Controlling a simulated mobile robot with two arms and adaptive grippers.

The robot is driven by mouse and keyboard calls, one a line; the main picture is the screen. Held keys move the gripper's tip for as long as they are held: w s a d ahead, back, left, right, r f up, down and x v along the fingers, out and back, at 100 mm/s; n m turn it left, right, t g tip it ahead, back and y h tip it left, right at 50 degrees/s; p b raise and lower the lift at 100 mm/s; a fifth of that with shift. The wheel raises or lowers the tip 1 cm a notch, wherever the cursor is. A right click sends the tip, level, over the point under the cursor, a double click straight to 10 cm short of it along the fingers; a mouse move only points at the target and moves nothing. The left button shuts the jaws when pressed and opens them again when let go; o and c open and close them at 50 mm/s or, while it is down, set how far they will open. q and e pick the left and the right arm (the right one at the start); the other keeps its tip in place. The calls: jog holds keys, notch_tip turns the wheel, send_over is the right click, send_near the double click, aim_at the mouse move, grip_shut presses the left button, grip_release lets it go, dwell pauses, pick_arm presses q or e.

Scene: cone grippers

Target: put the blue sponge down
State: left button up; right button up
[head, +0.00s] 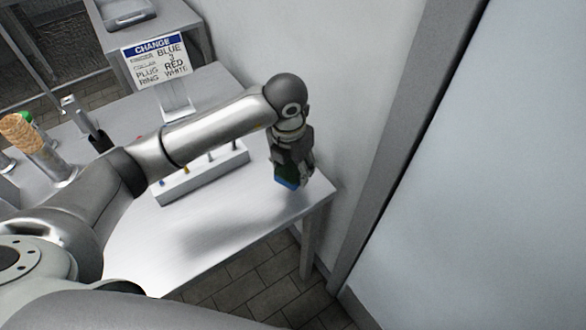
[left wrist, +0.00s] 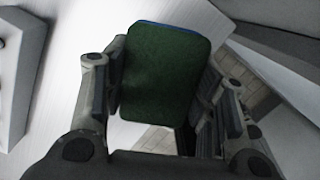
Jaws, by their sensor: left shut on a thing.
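The blue sponge (head: 288,181) is at the right end of the table, under my left gripper (head: 292,168). In the left wrist view the sponge (left wrist: 165,75) shows a dark green face with a blue edge at its far end. My left gripper, seen in the left wrist view (left wrist: 170,95), is shut on it, with a finger on each side. I cannot tell whether the sponge touches the table top. My right gripper is not in view.
The grey table (head: 225,225) ends just right of the sponge, with a wall beyond. A long block with pegs (head: 203,177) lies left of it. A sign (head: 156,60) stands behind. The front of the table is clear.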

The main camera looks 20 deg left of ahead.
aim_at(293, 165)
pick_arm(q)
jog(key=w+f, duration=0.1)
jog(key=w+a+f, duration=0.1)
jog(key=f, duration=0.1)
jog(key=shift+w, duration=0.2)
notch_tip(293, 165, down, 2)
jog(key=shift+f+p, duration=0.2)
jog(key=shift+p, duration=0.5)
jog(key=shift+f, duration=0.35)
jog(key=shift+f, duration=0.15)
jog(key=o, duration=0.9)
